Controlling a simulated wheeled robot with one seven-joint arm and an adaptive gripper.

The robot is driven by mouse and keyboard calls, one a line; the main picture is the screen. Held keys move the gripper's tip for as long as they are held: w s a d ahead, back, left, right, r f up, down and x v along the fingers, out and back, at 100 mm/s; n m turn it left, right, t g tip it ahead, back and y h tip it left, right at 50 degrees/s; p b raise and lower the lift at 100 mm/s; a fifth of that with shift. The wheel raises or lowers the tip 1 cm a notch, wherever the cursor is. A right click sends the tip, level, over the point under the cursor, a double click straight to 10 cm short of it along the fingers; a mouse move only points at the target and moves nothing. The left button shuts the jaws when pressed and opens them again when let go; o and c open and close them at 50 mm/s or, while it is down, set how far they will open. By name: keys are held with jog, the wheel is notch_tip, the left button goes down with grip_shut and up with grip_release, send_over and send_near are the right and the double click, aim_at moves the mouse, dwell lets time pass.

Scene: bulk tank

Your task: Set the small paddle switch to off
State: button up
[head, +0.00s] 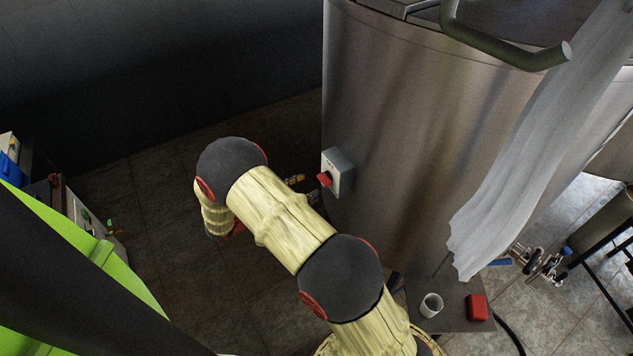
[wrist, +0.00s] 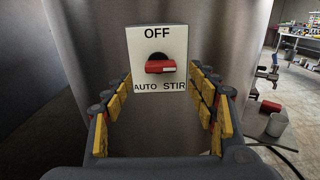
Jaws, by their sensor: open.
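The paddle switch is a pale box (wrist: 140,45) on the steel tank wall, marked OFF at the top, AUTO at lower left and STIR at lower right. Its red paddle (wrist: 161,67) lies roughly level across the middle, not pointing up at OFF; which lower mark it points to is unclear. In the head view the box (head: 342,172) and red paddle (head: 324,179) stick out from the tank's left side. My gripper (wrist: 162,82) is open and empty, its yellow-padded fingers either side of the box's lower part, apart from the paddle. In the head view my gripper (head: 296,181) is partly hidden by my arm.
The steel tank (head: 420,130) fills the middle right, with a bent pipe (head: 510,52) and a hanging pale cloth (head: 540,130). A small stand (head: 452,318) below holds a white cup (head: 431,305) and a red block (head: 477,307).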

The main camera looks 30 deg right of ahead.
aim_at(320, 181)
jog(key=shift+d, duration=2.65)
jog(key=c, duration=0.3)
jog(key=c, duration=0.8)
jog(key=shift+c, duration=0.4)
